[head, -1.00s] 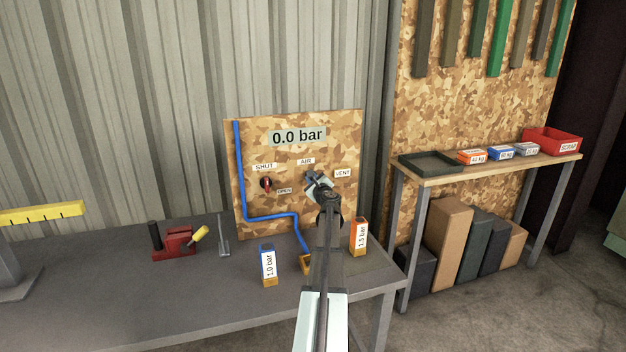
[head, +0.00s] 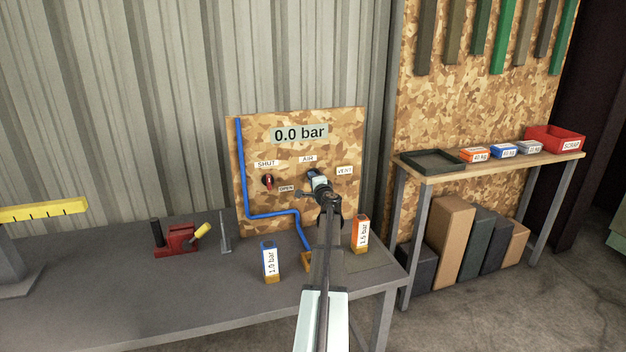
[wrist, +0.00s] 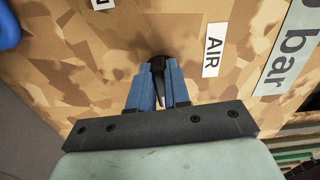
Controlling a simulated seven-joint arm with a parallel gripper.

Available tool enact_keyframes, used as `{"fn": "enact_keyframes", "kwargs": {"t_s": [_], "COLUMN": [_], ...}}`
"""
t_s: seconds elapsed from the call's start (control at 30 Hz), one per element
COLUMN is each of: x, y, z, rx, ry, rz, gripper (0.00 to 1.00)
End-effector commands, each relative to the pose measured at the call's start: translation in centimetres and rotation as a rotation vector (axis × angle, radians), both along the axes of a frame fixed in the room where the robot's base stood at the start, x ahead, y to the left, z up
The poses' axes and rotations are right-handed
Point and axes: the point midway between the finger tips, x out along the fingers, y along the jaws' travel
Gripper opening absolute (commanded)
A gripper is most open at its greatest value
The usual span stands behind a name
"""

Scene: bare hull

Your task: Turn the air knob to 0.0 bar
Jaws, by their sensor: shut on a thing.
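The panel (head: 270,215) stands upright at the back of the bench. Its display (head: 299,134) reads 0.0 bar. The air knob (wrist: 159,67) is dark and sits below the AIR label (head: 307,159); in the head view my gripper hides most of it. My gripper (head: 313,175) is at the knob, and in the wrist view its two blue fingers (wrist: 158,80) are shut on it, one on each side. A red valve handle (head: 268,183) is on the panel's left, between the SHUT and OPEN labels. A VENT label (head: 344,171) is to the right of the knob.
A blue hose (head: 243,175) runs down the panel. A blue 1.0 bar block (head: 269,262) and an orange 1.5 bar block (head: 361,234) stand on the bench (head: 180,300), either side of my arm. A red clamp-like tool (head: 178,240) lies left. A shelf (head: 490,165) is at right.

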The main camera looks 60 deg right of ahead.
Motion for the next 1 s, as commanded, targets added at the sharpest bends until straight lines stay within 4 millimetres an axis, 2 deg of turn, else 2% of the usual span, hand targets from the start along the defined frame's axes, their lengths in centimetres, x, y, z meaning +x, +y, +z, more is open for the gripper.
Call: {"fn": "enact_keyframes", "kwargs": {"t_s": [1.0], "x": [-0.23], "y": [-0.88], "z": [-0.82], "rx": [-0.683], "ry": [0.677], "rz": [-0.001], "gripper": [0.0]}}
